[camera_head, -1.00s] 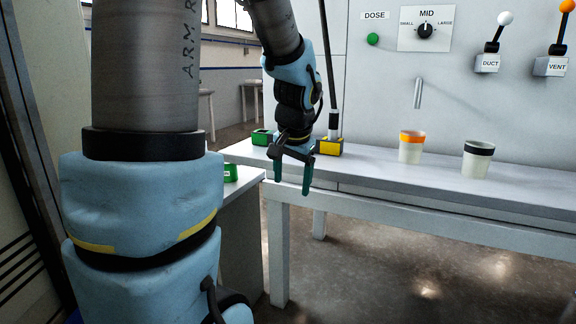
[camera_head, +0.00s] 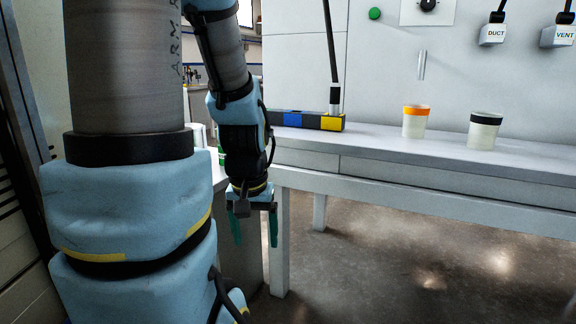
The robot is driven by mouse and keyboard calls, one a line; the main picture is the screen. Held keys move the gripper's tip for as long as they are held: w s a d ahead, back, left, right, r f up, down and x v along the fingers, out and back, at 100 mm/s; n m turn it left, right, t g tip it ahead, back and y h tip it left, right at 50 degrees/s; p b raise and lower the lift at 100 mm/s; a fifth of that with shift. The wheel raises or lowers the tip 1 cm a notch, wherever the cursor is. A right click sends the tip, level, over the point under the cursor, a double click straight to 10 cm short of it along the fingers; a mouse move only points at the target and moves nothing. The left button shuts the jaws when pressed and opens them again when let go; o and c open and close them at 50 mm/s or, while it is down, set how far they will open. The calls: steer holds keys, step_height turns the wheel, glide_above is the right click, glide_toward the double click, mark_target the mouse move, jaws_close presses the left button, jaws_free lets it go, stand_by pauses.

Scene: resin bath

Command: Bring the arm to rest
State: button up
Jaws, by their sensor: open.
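My gripper (camera_head: 254,231) hangs at the end of my arm, pointing down, to the left of the table's near leg. Its two green fingers are apart, with nothing between them. It is below the level of the tabletop and in front of the table's left end. My blue and grey arm fills the left of the view and hides what lies behind it.
A long grey table (camera_head: 378,148) runs along the wall to the right. On it stand an orange-rimmed cup (camera_head: 415,124), a black-rimmed cup (camera_head: 484,133) and a block row with blue and yellow parts (camera_head: 309,120). DUCT (camera_head: 493,35) and VENT (camera_head: 557,37) levers are on the wall. The floor (camera_head: 400,265) is clear.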

step_height(320, 180, up, 13)
steer(key=p, duration=1.4)
steer(key=shift+s+r, duration=0.2)
steer(key=shift+s, duration=0.05)
steer(key=shift+c, duration=0.4)
stand_by(1.0)
